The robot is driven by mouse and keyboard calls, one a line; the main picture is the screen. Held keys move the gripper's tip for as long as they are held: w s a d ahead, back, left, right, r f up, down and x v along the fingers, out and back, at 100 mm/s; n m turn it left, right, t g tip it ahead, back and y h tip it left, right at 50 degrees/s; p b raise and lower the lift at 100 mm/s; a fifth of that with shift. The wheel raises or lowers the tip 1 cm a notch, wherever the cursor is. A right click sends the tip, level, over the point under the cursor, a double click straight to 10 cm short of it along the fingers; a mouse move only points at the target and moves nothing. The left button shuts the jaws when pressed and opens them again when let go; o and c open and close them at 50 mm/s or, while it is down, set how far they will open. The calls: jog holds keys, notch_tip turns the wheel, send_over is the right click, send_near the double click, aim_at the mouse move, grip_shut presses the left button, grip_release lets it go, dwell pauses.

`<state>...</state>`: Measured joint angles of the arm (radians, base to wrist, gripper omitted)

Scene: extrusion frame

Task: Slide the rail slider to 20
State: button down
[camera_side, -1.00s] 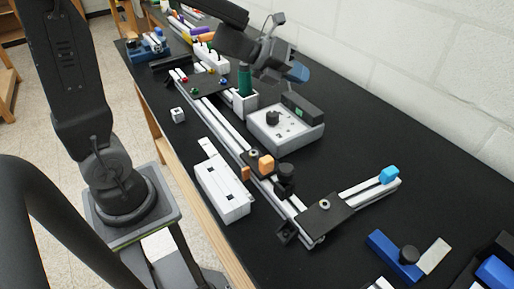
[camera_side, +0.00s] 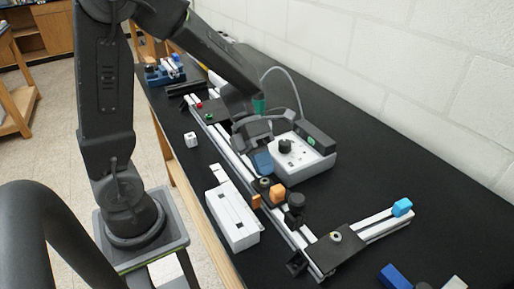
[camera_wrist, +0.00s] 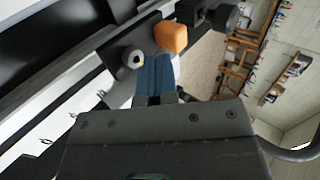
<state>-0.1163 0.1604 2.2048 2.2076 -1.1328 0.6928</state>
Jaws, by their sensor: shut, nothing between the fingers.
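The rail slider is a dark carriage with an orange block (camera_side: 278,192) and a round bolt (camera_side: 264,183) on top, and it sits on the long pale rail (camera_side: 234,160). The wrist view shows the orange block (camera_wrist: 171,37) and bolt (camera_wrist: 132,57) just beyond my fingertips. My gripper (camera_side: 263,164) is shut and empty, with blue fingers, just up the rail from the slider. Its fingertips (camera_wrist: 154,70) look very close to the orange block; I cannot tell whether they touch. The scale marks are not readable.
A grey control box (camera_side: 308,158) with a black knob stands close to the right of my gripper. A black knob (camera_side: 296,205) stands on the rail past the slider. A white box (camera_side: 232,218) lies left of the rail. A cross rail with a blue block (camera_side: 402,207) branches right.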

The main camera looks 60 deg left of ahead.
aim_at(278, 189)
jog(key=shift+x, duration=1.5)
jog(key=shift+d, duration=0.1)
jog(key=shift+d, duration=1.95)
